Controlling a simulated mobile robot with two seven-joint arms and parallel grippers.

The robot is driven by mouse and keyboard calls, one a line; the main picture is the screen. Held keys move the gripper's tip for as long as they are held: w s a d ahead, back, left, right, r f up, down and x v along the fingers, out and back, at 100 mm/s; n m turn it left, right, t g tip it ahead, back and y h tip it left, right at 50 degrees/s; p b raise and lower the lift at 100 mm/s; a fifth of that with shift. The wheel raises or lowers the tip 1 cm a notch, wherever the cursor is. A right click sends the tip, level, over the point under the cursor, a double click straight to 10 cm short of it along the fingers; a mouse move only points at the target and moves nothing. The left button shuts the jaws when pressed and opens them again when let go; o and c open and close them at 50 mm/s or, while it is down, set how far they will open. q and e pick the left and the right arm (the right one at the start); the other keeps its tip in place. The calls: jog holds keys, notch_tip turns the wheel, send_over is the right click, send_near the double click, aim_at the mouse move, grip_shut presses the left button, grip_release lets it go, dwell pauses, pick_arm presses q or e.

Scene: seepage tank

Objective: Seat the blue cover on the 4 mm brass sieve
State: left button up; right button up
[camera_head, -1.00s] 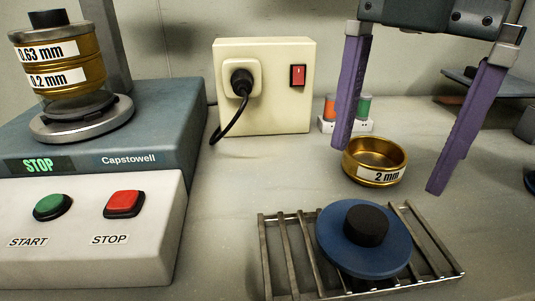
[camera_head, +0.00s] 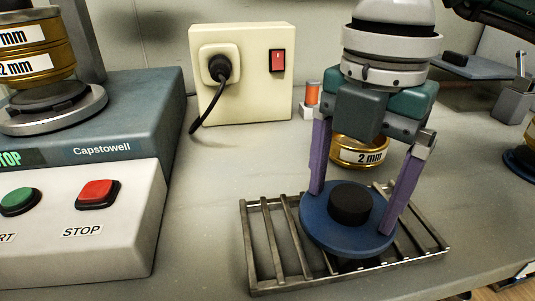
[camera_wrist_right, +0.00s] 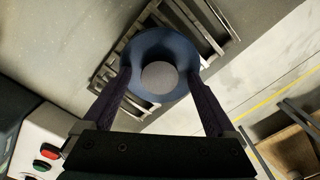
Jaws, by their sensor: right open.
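The blue cover (camera_head: 320,230), a round disc with a black knob (camera_head: 350,204), lies on the metal rack. My right gripper (camera_head: 351,212) is open, with its purple fingers on opposite sides of the cover; whether they touch its rim I cannot tell. In the right wrist view the cover (camera_wrist_right: 160,48) lies between the fingertips of the gripper (camera_wrist_right: 160,76). No label reading 4 mm is visible. A brass sieve (camera_head: 358,153) labelled 2 mm stands behind the gripper, partly hidden.
The rack (camera_head: 268,245) sits near the table's front edge. A shaker (camera_head: 125,125) with brass sieves (camera_head: 30,55) stands at left, a socket box (camera_head: 240,75) at the back. A brass and blue item (camera_head: 520,158) is cut off at the right edge.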

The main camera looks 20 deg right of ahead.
jog(key=shift+c, duration=0.3)
grip_shut()
dwell(0.3)
